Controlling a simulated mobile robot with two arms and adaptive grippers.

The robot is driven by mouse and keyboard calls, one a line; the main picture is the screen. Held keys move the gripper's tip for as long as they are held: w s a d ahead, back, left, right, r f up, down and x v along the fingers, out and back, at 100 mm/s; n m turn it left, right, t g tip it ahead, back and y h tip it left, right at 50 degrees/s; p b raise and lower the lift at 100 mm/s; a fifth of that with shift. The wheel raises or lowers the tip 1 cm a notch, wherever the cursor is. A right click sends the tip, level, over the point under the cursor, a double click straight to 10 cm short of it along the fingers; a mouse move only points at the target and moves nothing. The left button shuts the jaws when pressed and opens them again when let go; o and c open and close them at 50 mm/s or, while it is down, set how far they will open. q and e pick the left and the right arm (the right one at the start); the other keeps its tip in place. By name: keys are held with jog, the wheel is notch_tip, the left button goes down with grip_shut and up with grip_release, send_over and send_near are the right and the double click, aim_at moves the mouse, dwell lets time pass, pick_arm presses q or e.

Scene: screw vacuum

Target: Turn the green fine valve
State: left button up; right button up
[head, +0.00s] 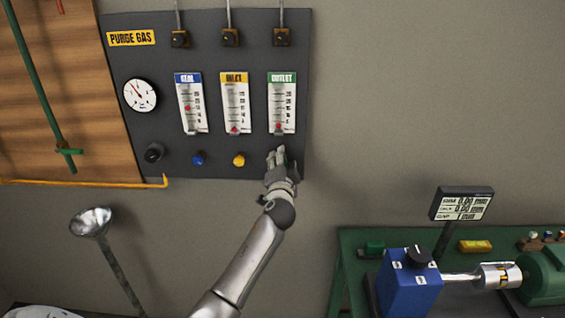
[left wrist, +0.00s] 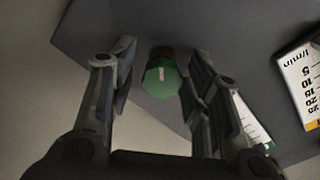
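The green fine valve (left wrist: 161,78) is a faceted green knob on the dark panel, below the green-labelled OUTLET gauge (head: 282,103). In the head view it is mostly hidden behind my left gripper (head: 279,158). In the left wrist view my left gripper (left wrist: 160,70) is open, with one finger on each side of the knob. A clear gap shows on the left of the knob and a narrower one on the right, so the fingers look apart from it. My right gripper is in neither view.
On the PURGE GAS panel (head: 146,66), a yellow knob (head: 239,160), a blue knob (head: 199,158) and a black knob (head: 154,153) sit left of my gripper. A green bench (head: 345,268) with a blue box (head: 408,283) stands at lower right. Bare wall lies right of the panel.

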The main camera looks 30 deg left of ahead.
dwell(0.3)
pick_arm(q)
jog(key=v, duration=1.2)
jog(key=d+f+m+g+h, duration=0.2)
jog(key=d+f+g+h, duration=0.15)
jog(key=f, duration=1.65)
jog(key=s+d+f+g+h, duration=0.15)
jog(key=s+f, duration=0.25)
jog(key=f, duration=0.4)
jog(key=s+d+f+g+h, duration=0.1)
jog(key=s+d+f, duration=0.15)
jog(key=f, duration=0.45)
jog(key=s+d+f+g+h, duration=0.15)
jog(key=s+f, duration=0.25)
jog(key=f, duration=0.4)
jog(key=s+d+f+n+g+h+b, duration=0.1)
jog(key=s+d+f+n+g, duration=0.2)
jog(key=s+f, duration=1.5)
jog(key=s+f+g, duration=0.2)
jog(key=s, duration=0.9)
jog(key=s+d+f+n+g, duration=0.1)
jog(key=s+f+g, duration=0.1)
jog(key=s, duration=0.9)
jog(key=shift+s+f+h+b, duration=0.25)
jog(key=shift+f+h+b, duration=0.1)
jog(key=shift+f, duration=0.05)
